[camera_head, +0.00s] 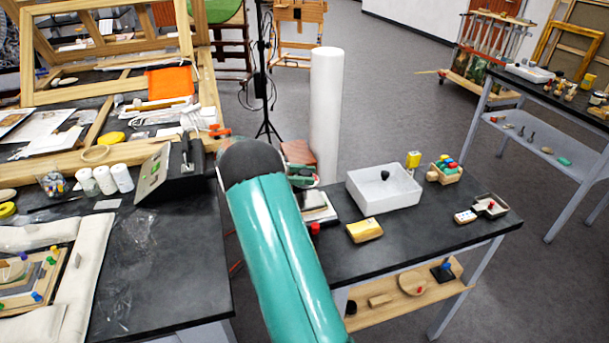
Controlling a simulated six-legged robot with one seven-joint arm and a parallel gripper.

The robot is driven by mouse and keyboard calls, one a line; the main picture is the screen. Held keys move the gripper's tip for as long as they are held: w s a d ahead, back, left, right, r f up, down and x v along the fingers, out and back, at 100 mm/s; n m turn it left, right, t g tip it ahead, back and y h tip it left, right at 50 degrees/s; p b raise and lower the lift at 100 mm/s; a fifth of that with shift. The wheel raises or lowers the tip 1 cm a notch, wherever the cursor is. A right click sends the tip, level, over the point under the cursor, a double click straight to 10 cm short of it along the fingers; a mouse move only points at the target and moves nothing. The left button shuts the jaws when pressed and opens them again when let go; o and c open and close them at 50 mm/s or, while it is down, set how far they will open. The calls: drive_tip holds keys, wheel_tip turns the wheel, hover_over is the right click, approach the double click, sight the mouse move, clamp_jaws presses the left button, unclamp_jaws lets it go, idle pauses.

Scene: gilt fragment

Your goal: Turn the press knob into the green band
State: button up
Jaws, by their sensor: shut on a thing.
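My teal arm with its dark joint stands across the middle of the view and covers much of the near bench behind it. My gripper and its fingertips cannot be made out; they are hidden behind the arm. I cannot tell whether this is the press. A small dark and teal part shows above the block, too small to tell.
A white tray (384,192), a yellow block (364,230) and a wooden box of coloured pieces (446,172) stand on the right bench (420,228). A grey sloped box (172,172) stands on the left bench. A tall white cylinder (325,115) rises behind.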

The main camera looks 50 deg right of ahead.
drive_tip(key=shift+f+g+y, duration=0.15)
drive_tip(key=shift+g+y, duration=0.15)
drive_tip(key=o, duration=1)
drive_tip(key=shift+d, duration=0.1)
drive_tip(key=shift+m, duration=0.3)
drive_tip(key=v, duration=1.3)
drive_tip(key=shift+w+a, duration=0.3)
